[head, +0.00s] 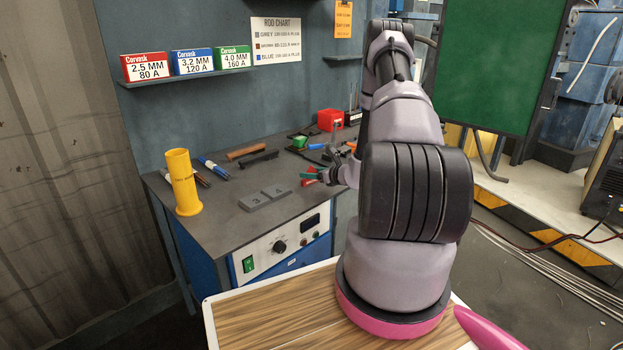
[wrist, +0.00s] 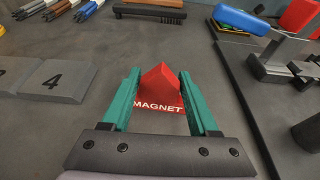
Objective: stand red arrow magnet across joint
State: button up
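The red arrow magnet (wrist: 160,88), with white MAGNET lettering on its near face, stands between the green fingers of my gripper (wrist: 161,82). The fingers are apart, one on each side of the magnet; any contact with it is too close to tell. In the head view, my gripper (head: 310,177) is low over the bench with the magnet's red showing beside it. Two grey plates, one marked 3 (head: 254,201) and one marked 4 (head: 275,192), lie side by side left of my gripper, with the joint between them. Plate 4 (wrist: 52,82) also shows in the wrist view.
A dark brush (head: 258,158) lies behind the plates. A raised dark tray edge (wrist: 245,105), red box (head: 330,119) and tools are to the right. Bench between magnet and plates is clear.

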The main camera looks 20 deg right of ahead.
grip_shut()
